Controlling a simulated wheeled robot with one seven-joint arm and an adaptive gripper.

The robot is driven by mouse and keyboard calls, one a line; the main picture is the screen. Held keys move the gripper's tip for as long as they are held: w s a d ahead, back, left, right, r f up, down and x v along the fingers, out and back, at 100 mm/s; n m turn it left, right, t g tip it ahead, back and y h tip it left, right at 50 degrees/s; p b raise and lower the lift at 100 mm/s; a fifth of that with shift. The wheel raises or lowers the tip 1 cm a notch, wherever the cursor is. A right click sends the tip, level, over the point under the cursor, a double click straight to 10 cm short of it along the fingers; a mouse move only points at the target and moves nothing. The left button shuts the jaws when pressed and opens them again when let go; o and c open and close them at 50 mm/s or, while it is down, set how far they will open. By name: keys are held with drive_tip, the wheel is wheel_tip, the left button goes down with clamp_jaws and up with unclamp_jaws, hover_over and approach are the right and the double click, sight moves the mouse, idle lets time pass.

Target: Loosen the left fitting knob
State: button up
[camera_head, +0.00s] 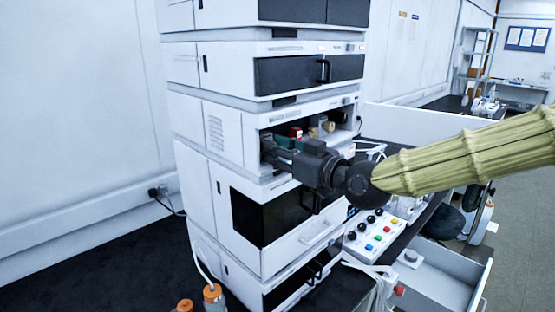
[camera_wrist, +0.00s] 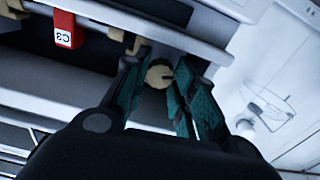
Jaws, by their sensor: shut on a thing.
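My gripper (camera_head: 274,153) reaches into the open bay of a white instrument module (camera_head: 223,125) in the stack. In the wrist view my gripper (camera_wrist: 163,88) has its two dark green-padded fingers closed around a round beige fitting knob (camera_wrist: 160,74), whose face shows between them. A red block marked C3 (camera_wrist: 68,29) is apart from the fingers, to their left. In the head view the red block (camera_head: 296,132) sits right of my fingertips, with beige round fittings (camera_head: 328,126) further right. The held knob is hidden there; its turning cannot be told.
A dark-fronted module (camera_head: 300,72) is above the bay, and a lower module with a dark window (camera_head: 265,212) is below. A panel with coloured knobs (camera_head: 374,235) stands right of the stack. Orange-capped bottles (camera_head: 212,292) stand at the lower left.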

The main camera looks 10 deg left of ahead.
drive_tip(key=shift+n+b, duration=0.9)
drive_tip(key=shift+b, duration=0.05)
drive_tip(key=o, duration=0.8)
drive_tip(key=shift+w, duration=0.1)
drive_tip(key=shift+c, duration=0.2)
drive_tip(key=shift+d, duration=0.1)
drive_tip(key=v, duration=1.2)
